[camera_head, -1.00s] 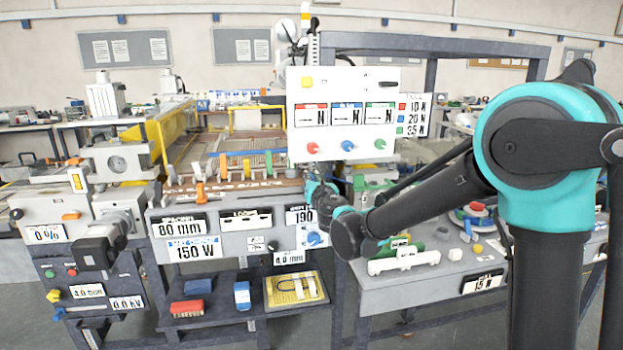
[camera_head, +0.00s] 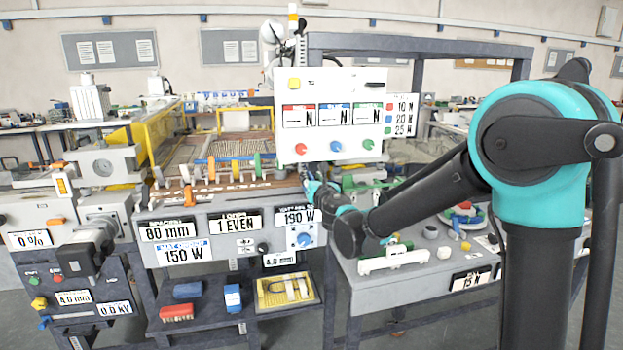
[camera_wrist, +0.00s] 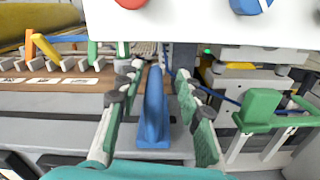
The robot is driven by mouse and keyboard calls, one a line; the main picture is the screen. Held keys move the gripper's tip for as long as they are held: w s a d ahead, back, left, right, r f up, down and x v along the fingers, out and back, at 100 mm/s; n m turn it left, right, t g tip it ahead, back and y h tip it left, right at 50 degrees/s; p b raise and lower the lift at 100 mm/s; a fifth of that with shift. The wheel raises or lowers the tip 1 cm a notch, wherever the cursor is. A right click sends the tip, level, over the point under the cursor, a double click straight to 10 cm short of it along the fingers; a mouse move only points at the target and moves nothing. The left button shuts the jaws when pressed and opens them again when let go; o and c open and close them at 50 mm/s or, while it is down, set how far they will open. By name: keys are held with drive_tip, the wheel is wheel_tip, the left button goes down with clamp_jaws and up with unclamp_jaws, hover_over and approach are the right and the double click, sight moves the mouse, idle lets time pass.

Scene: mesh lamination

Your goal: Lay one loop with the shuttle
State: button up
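A blue upright handle (camera_wrist: 153,108), apparently the shuttle, stands at the right end of the machine's bed in the wrist view. My gripper (camera_wrist: 157,85) is open around it, with one dark-and-green finger on each side and a visible gap to both. In the head view my gripper (camera_head: 311,187) is at the bench's right end, below the white panel; the blue handle is not clear there. The loops display (camera_head: 236,222) reads 1 EVEN. The heating-bed area (camera_head: 215,150) with thin lines lies behind a row of coloured levers (camera_head: 226,166).
The white panel (camera_head: 332,120) with coloured knobs hangs close above my gripper. A green-topped fixture (camera_wrist: 262,108) stands to the right in the wrist view. A side table (camera_head: 420,290) holds small parts. A shelf below holds a red brush (camera_head: 177,312) and a yellow tray (camera_head: 286,291).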

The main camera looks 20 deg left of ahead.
drive_tip(key=v, duration=1.2)
drive_tip(key=w+d+f+m+g+h, duration=0.1)
drive_tip(key=d+f+m+h, duration=0.3)
drive_tip(key=d+m, duration=0.45)
drive_tip(key=d+f+m+h, duration=0.3)
drive_tip(key=d+m, duration=0.3)
drive_tip(key=d, duration=0.6)
drive_tip(key=w+d+f+m+g+h, duration=0.1)
drive_tip(key=d+f+m+h, duration=0.3)
drive_tip(key=d+m, duration=0.45)
drive_tip(key=s+d+f+m+g+h, duration=0.1)
drive_tip(key=s+d+f+m+g, duration=0.4)
drive_tip(key=s+d+f+m, duration=0.55)
drive_tip(key=s+d+f+m+g+y, duration=0.1)
drive_tip(key=s+f+m+g, duration=0.3)
drive_tip(key=s, duration=0.6)
drive_tip(key=shift+d+f+m+y, duration=0.25)
drive_tip(key=shift+f+m+y, duration=0.45)
drive_tip(key=shift+m, duration=0.55)
